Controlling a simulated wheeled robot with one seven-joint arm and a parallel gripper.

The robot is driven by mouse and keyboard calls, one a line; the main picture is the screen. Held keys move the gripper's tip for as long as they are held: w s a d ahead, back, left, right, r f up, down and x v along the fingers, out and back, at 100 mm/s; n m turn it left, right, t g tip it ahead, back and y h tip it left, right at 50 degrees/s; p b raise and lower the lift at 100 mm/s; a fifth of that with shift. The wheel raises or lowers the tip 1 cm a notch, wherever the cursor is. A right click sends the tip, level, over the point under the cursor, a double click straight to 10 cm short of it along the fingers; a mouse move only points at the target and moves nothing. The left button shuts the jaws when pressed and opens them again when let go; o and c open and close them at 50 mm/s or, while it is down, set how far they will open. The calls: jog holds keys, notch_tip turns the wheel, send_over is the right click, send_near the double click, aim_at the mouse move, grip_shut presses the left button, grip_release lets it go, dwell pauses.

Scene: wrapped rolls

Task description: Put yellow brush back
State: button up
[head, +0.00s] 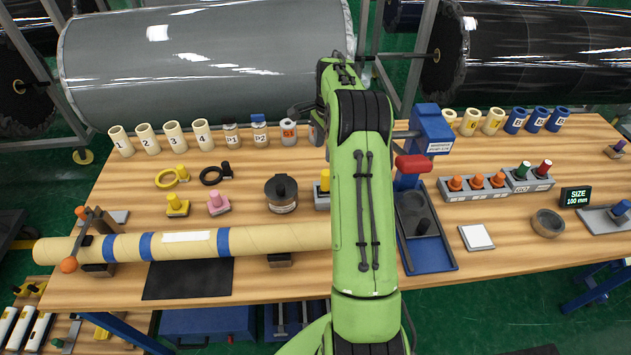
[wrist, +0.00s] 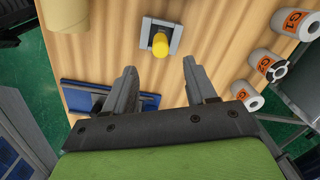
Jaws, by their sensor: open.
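A yellow upright handle, perhaps the yellow brush, stands in a small grey block (head: 321,202) on the bench, left of my arm in the head view. In the wrist view the yellow handle (wrist: 160,44) stands in its square grey block, ahead of my gripper and apart from it. My gripper (wrist: 163,88) is open, with nothing between its two fingers. Another yellow piece with an upright grip (head: 177,206) stands on the left, beside a pink one (head: 218,202). I cannot tell which yellow piece is the brush.
A long beige tube with blue bands (head: 190,244) lies along the front left. A blue tray (head: 432,255) sits right of my arm. Numbered cups (head: 161,136) line the back edge; G-labelled cups (wrist: 290,22) show in the wrist view. Large wrapped rolls (head: 210,70) lie behind.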

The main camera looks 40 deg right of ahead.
jog(key=s+a+r+n+t+h, duration=0.1)
jog(key=s+a+r+n, duration=0.35)
jog(key=a+r, duration=0.45)
jog(key=s+a+r+n+t+h, duration=0.1)
jog(key=s+a+r+n, duration=0.3)
jog(key=a+r+n, duration=0.5)
jog(key=s+a+f+n+t, duration=0.1)
jog(key=s+a+n, duration=0.2)
jog(key=s+a, duration=0.3)
jog(key=s+a+f+n+t+y, duration=0.1)
jog(key=s+a+n, duration=0.3)
jog(key=s, duration=0.7)
jog(key=shift+s+a+f+t, duration=0.2)
jog(key=shift+a+f+t, duration=0.4)
jog(key=shift+a, duration=0.25)
